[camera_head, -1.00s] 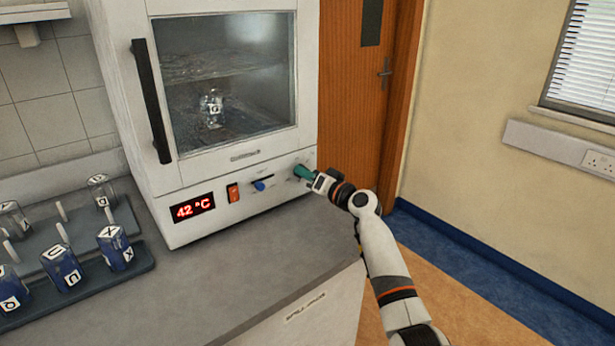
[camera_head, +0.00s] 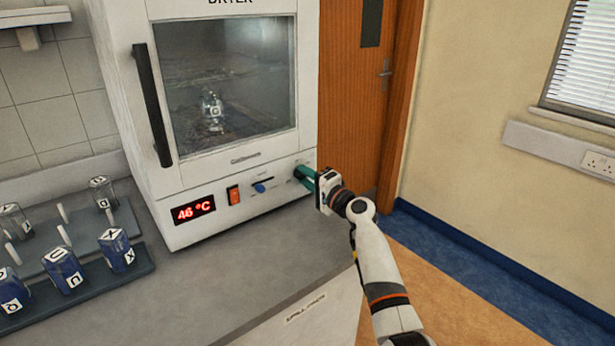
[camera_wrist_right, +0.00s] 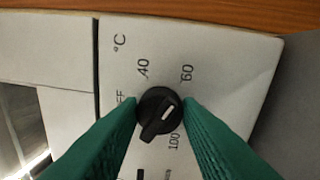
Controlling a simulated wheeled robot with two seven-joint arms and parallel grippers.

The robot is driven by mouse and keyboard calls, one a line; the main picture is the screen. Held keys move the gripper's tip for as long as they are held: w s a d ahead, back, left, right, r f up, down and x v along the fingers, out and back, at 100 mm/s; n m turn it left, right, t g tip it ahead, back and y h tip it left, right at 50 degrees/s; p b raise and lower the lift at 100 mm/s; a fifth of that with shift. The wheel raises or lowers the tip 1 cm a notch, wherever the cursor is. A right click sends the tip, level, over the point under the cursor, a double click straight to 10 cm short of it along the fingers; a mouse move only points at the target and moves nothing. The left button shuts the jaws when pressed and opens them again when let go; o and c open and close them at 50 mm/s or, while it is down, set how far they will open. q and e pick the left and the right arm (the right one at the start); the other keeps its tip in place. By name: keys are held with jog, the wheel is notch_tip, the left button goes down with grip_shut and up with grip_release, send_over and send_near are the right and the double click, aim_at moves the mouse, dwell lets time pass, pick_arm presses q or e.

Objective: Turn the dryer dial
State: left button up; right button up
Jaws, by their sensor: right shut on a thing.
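The white dryer (camera_head: 220,176) stands on the grey bench with its door shut. Its red display (camera_head: 193,209) reads 46 °C. My right gripper (camera_head: 302,174) is at the right end of its front panel. In the right wrist view, the green fingers of my right gripper (camera_wrist_right: 160,106) are shut on the black dryer dial (camera_wrist_right: 157,116), one finger on each side. My left gripper is not in view.
A rack (camera_head: 140,262) with several labelled vessels stands at the left of the bench. The bench in front of the dryer is clear.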

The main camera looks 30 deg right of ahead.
jog(key=shift+m, duration=0.3)
dwell(0.4)
jog(key=o, duration=1)
jog(key=shift+c, duration=0.2)
jog(key=s, duration=0.4)
jog(key=s+d, duration=0.1)
jog(key=s, duration=0.3)
jog(key=s+f+b, duration=0.1)
jog(key=s, duration=0.3)
jog(key=shift+d, duration=0.25)
